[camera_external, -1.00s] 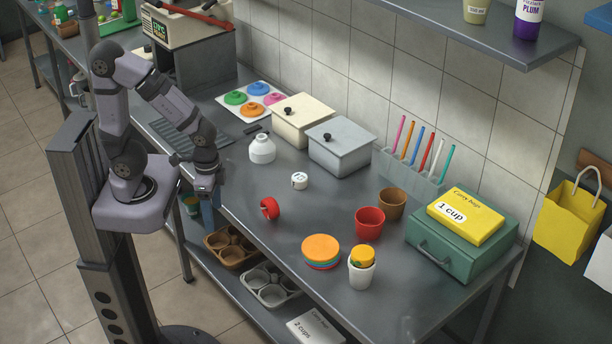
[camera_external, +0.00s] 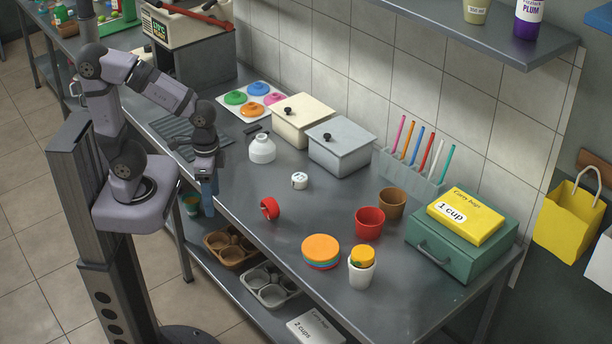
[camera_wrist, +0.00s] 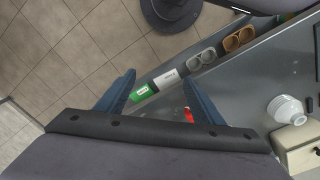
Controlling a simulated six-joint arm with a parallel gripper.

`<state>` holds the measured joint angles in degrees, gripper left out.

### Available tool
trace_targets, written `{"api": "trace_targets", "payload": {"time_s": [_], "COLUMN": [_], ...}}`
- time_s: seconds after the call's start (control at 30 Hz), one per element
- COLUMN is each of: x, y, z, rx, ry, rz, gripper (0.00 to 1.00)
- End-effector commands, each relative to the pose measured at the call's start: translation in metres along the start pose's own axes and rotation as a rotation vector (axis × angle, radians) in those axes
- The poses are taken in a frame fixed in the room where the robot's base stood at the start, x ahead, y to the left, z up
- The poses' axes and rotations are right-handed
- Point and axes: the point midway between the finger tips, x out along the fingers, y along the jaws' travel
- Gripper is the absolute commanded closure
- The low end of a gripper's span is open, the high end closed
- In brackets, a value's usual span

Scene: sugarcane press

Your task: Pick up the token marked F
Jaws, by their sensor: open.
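A small white round token (camera_external: 299,181) with a dark mark on its top lies on the grey counter in the external view. The mark is too small to read. My gripper (camera_external: 209,187) hangs by the counter's front edge, to the left of the token and apart from it. In the wrist view my gripper (camera_wrist: 163,98) has its two blue fingers wide apart with nothing held between them. I cannot make out the token in the wrist view.
A grey lidded box (camera_external: 340,153) is behind. A red cup (camera_external: 369,223) and orange-topped lid stack (camera_external: 320,249) stand right. The counter around the token is clear.

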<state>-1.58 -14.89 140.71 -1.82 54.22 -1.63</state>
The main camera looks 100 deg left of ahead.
Motion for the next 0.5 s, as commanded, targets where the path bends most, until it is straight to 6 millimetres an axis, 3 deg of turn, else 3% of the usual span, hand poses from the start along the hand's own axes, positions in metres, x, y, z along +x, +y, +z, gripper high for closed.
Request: {"api": "trace_targets", "payload": {"time_s": [0.03,0.27,0.37,0.5], "x": [0.01,0.024,0.031,0.037], "y": [-0.003,-0.007,-0.015,-0.042], "z": [-0.002,-0.025,-0.044,-0.084], "rx": [-0.084,-0.506,-0.763,-1.202], "ry": [-0.015,-0.051,-0.074,-0.11], "rz": [0.026,0.179,0.282,0.484], "gripper": [0.39,0.39,0.39,0.39]}}
